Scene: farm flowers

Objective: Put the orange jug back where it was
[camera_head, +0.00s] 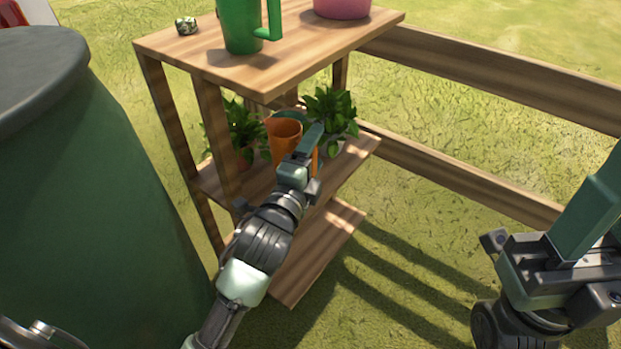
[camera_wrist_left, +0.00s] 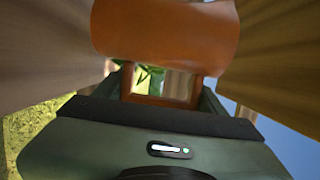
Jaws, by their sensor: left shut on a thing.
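The orange jug (camera_head: 284,137) is at the middle shelf (camera_head: 262,187) of a wooden stand, between two leafy plants. My left gripper (camera_head: 312,148) reaches in from the front and is shut on the jug's handle. In the left wrist view the jug's body (camera_wrist_left: 165,32) fills the top, and its square handle (camera_wrist_left: 160,101) sits between my left fingers. The jug's base is hidden, so I cannot tell whether it touches the shelf. My right gripper (camera_head: 588,225) is at the right edge, partly cut off, away from the stand.
A green jug (camera_head: 240,25), a pink pot (camera_head: 342,7) and a small patterned object (camera_head: 186,26) stand on the top shelf (camera_head: 290,48). Potted plants (camera_head: 247,125) (camera_head: 333,108) flank the jug. A large green barrel (camera_head: 85,200) is at left, a wooden fence (camera_head: 490,85) at right.

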